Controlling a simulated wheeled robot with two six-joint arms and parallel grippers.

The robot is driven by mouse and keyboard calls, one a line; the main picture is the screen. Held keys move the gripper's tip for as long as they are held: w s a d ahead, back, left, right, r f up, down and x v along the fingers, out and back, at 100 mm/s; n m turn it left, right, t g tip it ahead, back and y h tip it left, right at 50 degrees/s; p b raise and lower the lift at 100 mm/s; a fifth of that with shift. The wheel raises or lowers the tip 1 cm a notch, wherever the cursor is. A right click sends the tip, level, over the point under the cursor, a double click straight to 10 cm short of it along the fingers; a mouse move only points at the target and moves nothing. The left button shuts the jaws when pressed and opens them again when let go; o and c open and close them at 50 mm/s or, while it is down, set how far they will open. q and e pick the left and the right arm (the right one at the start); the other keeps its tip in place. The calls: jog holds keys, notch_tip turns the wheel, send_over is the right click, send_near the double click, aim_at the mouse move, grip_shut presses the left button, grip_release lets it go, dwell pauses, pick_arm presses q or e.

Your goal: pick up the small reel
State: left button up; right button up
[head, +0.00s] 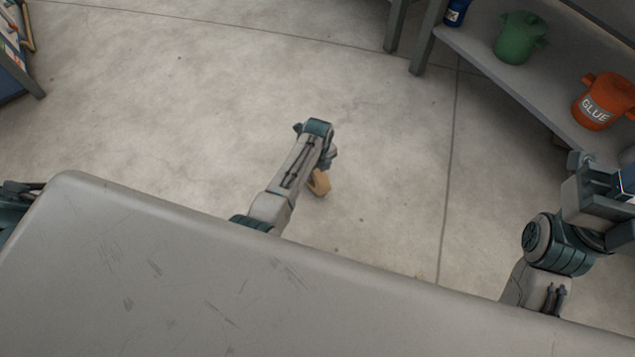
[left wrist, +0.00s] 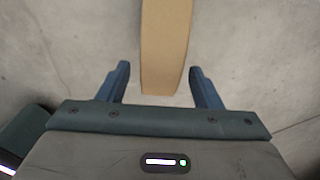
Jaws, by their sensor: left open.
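A tan piece, which looks like the small reel (head: 319,183), shows beside my left forearm in the head view, low over or on the floor. The arm hides part of it. In the left wrist view the reel (left wrist: 165,45) is a plain tan band, seen edge-on and cut off by the top edge. My left gripper (left wrist: 159,68) is open, with its two blue fingers on either side of the reel's near end.
A grey scratched surface (head: 130,270) fills the bottom of the head view. A grey shelf (head: 557,88) at the upper right holds a green pot (head: 520,38), an orange glue pot (head: 603,102) and a blue container (head: 455,12). The concrete floor (head: 190,110) between is mostly clear.

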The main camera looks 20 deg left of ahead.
pick_arm(q)
jog(key=shift+f, duration=0.75)
jog(key=shift+c, duration=0.2)
grip_shut()
jog(key=shift+r, duration=0.1)
